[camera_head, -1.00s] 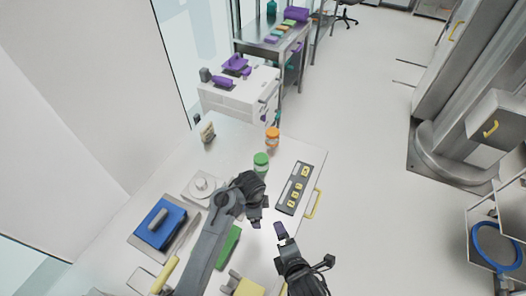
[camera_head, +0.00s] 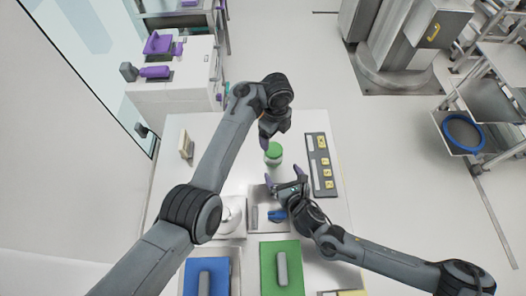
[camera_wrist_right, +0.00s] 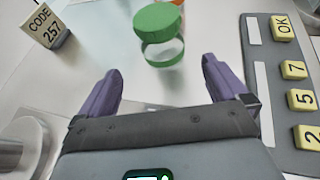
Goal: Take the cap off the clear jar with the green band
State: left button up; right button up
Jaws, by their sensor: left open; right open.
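The clear jar with the green band (camera_wrist_right: 163,55) stands on the table, with its green cap (camera_wrist_right: 157,20) on top; it also shows in the head view, where the cap (camera_head: 273,147) is seen from above. My left gripper (camera_head: 272,139) is open just beyond the jar, its fingers pointing down near the cap; contact cannot be told. My right gripper (camera_head: 285,177) is open on the near side of the jar. In the right wrist view its two purple fingers (camera_wrist_right: 161,70) are spread, with the jar ahead between them and nothing held.
A dark keypad with yellow buttons (camera_head: 322,165) lies right of the jar. A "CODE 257" card (camera_wrist_right: 45,28) stands to the left. An orange item (camera_wrist_right: 178,2) is barely visible behind the jar.

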aim_at(273, 156)
pick_arm(q)
jog(key=shift+r, duration=0.1)
pick_arm(e)
jog(key=shift+w+a+f, duration=0.15)
jog(key=shift+w+f, duration=0.1)
jog(key=shift+w, duration=0.25)
jog(key=x, duration=1)
pick_arm(q)
jog(key=shift+d, duration=0.1)
pick_arm(e)
jog(key=shift+c, duration=0.3)
